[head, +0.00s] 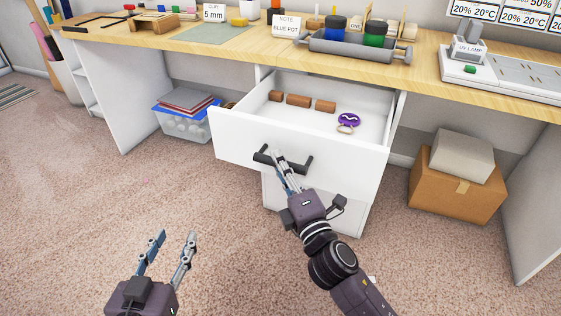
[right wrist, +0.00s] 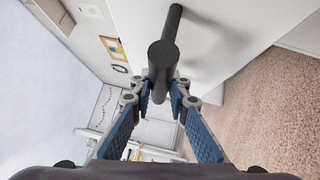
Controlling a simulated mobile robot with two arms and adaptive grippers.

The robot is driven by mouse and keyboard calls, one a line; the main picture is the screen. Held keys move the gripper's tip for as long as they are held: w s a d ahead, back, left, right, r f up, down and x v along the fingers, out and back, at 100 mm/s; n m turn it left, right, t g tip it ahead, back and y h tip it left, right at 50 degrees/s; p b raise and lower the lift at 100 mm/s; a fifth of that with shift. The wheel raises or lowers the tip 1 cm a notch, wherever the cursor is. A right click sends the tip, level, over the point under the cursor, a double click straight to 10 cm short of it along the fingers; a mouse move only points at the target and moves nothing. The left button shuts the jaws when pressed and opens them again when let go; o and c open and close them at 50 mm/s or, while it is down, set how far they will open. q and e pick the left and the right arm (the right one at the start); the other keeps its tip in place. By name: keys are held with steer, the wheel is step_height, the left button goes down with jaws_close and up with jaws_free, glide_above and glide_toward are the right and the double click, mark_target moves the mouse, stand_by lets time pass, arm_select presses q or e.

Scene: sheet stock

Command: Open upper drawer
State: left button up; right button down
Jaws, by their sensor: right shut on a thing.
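The upper drawer (head: 305,143) under the workbench is pulled out, and its inside shows in the head view. Its dark bar handle (head: 304,166) is on the white front; it also shows in the right wrist view (right wrist: 162,52). My right gripper (head: 277,158) is shut on the handle, towards its left half in the head view; its fingers (right wrist: 162,92) lie on both sides of the bar in the right wrist view. My left gripper (head: 173,240) is open and empty above the carpet, at the lower left, away from the drawer.
The drawer holds several brown blocks (head: 298,100) and a purple round item with a ring (head: 348,121). Cardboard boxes (head: 455,190) stand right. The carpet in front (head: 150,190) is clear.

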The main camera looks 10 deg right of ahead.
steer(key=shift+f, duration=0.1)
steer(key=c, duration=1.8)
jaws_free()
steer(key=shift+c, duration=0.2)
steer(key=shift+s, duration=0.1)
steer(key=v, duration=1.2)
